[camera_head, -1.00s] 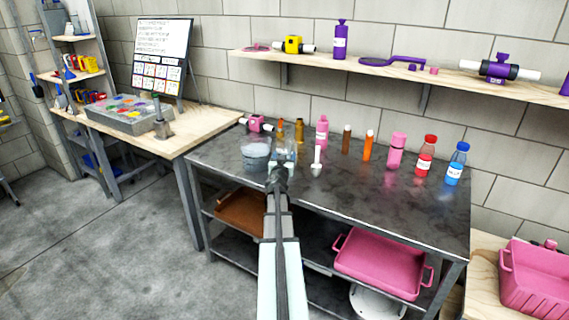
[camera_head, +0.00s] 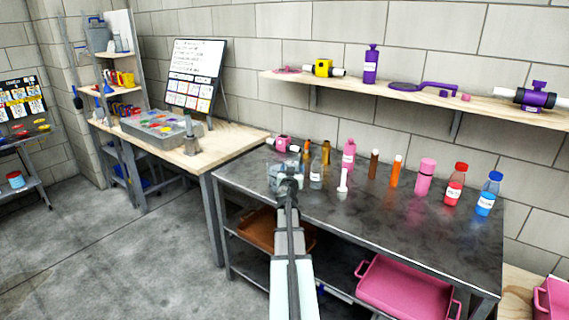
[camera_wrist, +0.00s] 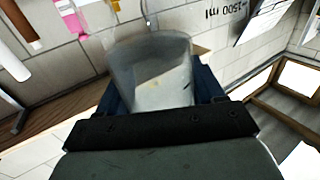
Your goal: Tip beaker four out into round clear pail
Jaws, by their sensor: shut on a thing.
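My gripper (camera_head: 288,183) is over the near left part of the dark bench and is shut on a clear beaker (camera_wrist: 150,62). In the wrist view the beaker sits between the two dark fingers, and the scene behind it appears rolled over. The round clear pail (camera_head: 274,181) is at the bench's left end, partly hidden behind my gripper. Upside-down "1500 ml" lettering shows in the wrist view; I cannot tell what carries it. What the beaker holds and its exact tilt over the pail are unclear.
A clear labelled bottle (camera_head: 316,173) stands close right of my gripper, with a white slim item (camera_head: 343,182) beyond. Pink, orange, red and blue bottles line the bench's back. A pink clamp-like item (camera_head: 284,143) lies behind the pail. The bench's front right is clear.

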